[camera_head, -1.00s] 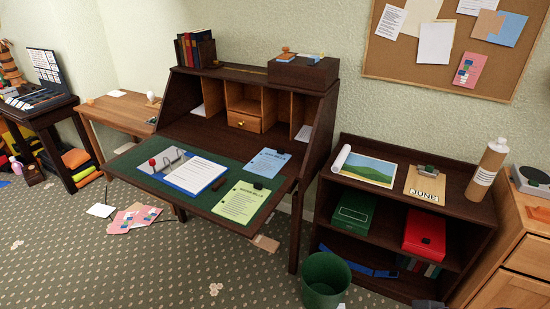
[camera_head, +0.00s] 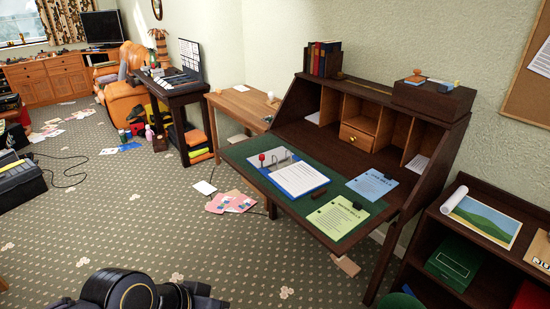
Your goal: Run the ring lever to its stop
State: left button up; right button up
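An open lever binder (camera_head: 300,179) lies on the green fold-down top of the dark wooden desk, with white sheets on its right part. Its metal ring mechanism (camera_head: 281,160) shows at the upper left of the sheets. A small lever with a red knob (camera_head: 262,157) stands up beside the rings. The lever's exact angle and whether the rings are closed are too small to tell. Black rounded links of my own arm show at the bottom edge, well in front of the desk. Neither gripper is in view.
The green desk top (camera_head: 240,150) also bears a green sheet (camera_head: 338,217), a blue sheet (camera_head: 372,184) and a small dark brown object (camera_head: 318,194). Pink papers (camera_head: 231,202) lie on the carpet left of the desk. A low shelf (camera_head: 425,222) stands at right. Open carpet lies in front.

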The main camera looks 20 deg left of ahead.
aim_at(261, 156)
jog(key=i+j+z, duration=0.25)
jog(key=i+j, duration=0.55)
